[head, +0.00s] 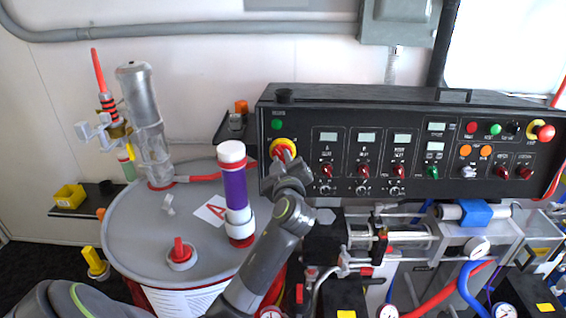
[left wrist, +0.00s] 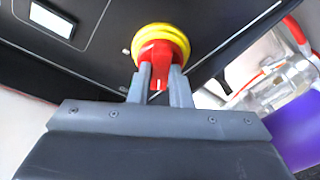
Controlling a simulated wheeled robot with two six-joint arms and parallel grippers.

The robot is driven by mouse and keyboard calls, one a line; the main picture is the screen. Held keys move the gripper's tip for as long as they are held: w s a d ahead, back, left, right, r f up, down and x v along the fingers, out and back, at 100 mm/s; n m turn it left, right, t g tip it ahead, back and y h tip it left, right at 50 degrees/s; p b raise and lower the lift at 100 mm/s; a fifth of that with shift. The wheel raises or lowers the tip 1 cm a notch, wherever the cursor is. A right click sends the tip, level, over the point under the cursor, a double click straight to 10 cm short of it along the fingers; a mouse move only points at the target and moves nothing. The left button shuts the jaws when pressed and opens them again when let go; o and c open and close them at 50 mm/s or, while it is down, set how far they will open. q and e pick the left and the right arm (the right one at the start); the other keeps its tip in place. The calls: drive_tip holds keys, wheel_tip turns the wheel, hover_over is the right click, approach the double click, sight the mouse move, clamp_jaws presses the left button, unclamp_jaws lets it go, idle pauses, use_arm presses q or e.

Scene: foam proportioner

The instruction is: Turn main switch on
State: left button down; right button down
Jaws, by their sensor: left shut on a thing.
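The main switch (head: 281,149) is a red rotary handle on a yellow ring at the left end of the black control panel (head: 265,110). My left gripper (head: 284,157) reaches it from below and in front, hiding part of it in the head view. In the left wrist view the two fingers of my left gripper (left wrist: 160,86) are shut on the red handle of the main switch (left wrist: 160,50), one on each side. The yellow ring shows behind the handle. My right gripper is not in view.
A grey drum marked A (head: 130,235) stands left of the panel, with a purple-and-white cylinder (head: 236,190) on it close to my left arm. Several knobs and displays fill the panel to the right. Pumps and red and blue hoses (head: 437,292) lie below it.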

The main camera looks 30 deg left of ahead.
use_arm(q)
drive_tip(key=shift+a+m+t, duration=0.1)
drive_tip(key=shift+m+t, duration=0.2)
drive_tip(key=shift+m, duration=0.8)
drive_tip(key=shift+s+m+t+h, duration=0.1)
drive_tip(key=shift+m+t+h, duration=0.35)
drive_tip(key=shift+m, duration=0.65)
drive_tip(key=m+h+p, duration=0.1)
drive_tip(key=m, duration=0.3)
drive_tip(key=shift+t, duration=0.35)
drive_tip(key=m+h+p, duration=0.1)
drive_tip(key=m+p, duration=0.1)
drive_tip(key=m, duration=0.1)
drive_tip(key=m+h+p, duration=0.1)
drive_tip(key=m, duration=0.2)
drive_tip(key=shift+a+r+t+p, duration=0.2)
drive_tip(key=shift+t+p, duration=0.1)
drive_tip(key=shift+p, duration=0.1)
drive_tip(key=m+h+p, duration=0.1)
drive_tip(key=m+p, duration=0.2)
drive_tip(key=shift+s+m, duration=0.1)
drive_tip(key=shift+m, duration=0.3)
drive_tip(key=shift+f+m+h+p, duration=0.15)
drive_tip(key=shift+m+h+p, duration=0.1)
drive_tip(key=shift+m+p, duration=0.2)
drive_tip(key=c, duration=1.3)
unclamp_jaws()
drive_tip(key=shift+c, duration=0.2)
